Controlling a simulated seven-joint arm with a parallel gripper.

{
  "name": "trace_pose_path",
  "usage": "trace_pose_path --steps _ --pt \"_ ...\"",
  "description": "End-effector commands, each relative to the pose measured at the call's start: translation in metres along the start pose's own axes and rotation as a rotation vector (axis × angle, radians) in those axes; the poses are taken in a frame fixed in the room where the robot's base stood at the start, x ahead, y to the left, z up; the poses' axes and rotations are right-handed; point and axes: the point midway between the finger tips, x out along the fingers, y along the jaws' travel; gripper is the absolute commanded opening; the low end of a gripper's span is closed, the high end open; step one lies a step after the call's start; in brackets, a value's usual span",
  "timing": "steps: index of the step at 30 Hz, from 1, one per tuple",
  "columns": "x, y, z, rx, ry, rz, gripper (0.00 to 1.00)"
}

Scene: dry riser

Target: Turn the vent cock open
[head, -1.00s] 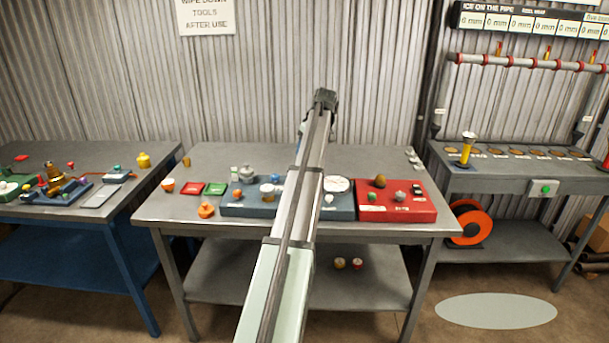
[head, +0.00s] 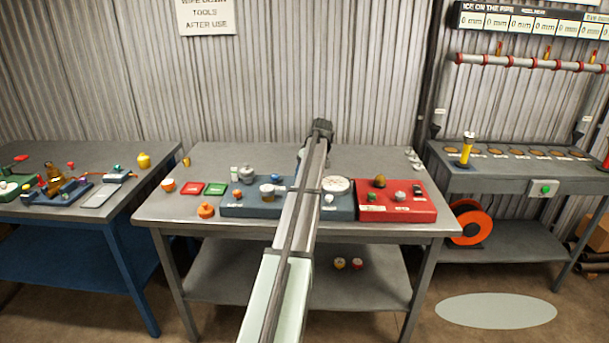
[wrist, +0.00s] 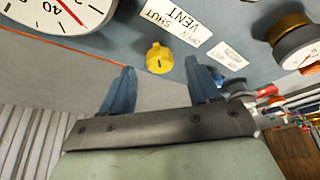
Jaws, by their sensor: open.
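The vent cock is a small yellow knob (wrist: 159,58) with a dark mark on its face. It sits on the blue-grey panel (wrist: 115,50) beside a white label (wrist: 174,22) reading "OPEN SHUT VENT". My gripper (wrist: 161,66) is open, with one blue finger on each side of the knob in the wrist view. The knob lies between the fingertips in the picture; I cannot tell whether they touch it. In the head view the same panel (head: 232,210) lies on the middle bench, and my arm hides the knob and the fingers.
A white dial gauge (wrist: 60,12) stands close to the cock, with another round gauge (wrist: 298,45) on the other side. A red box (head: 400,213) adjoins the panel on the right. An orange object (head: 206,210) and red and green pads lie left on the bench (head: 165,207).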

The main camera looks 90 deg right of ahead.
Motion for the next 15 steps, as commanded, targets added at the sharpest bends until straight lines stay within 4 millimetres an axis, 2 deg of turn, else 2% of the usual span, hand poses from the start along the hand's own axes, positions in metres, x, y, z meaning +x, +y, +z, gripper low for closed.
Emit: trace_pose_path --steps 6,15 --pt "0.018 0.0 0.0 0.0 0.0 0.0 0.61" --pt "0.022 0.0 0.0 0.0 0.0 0.001 0.61"
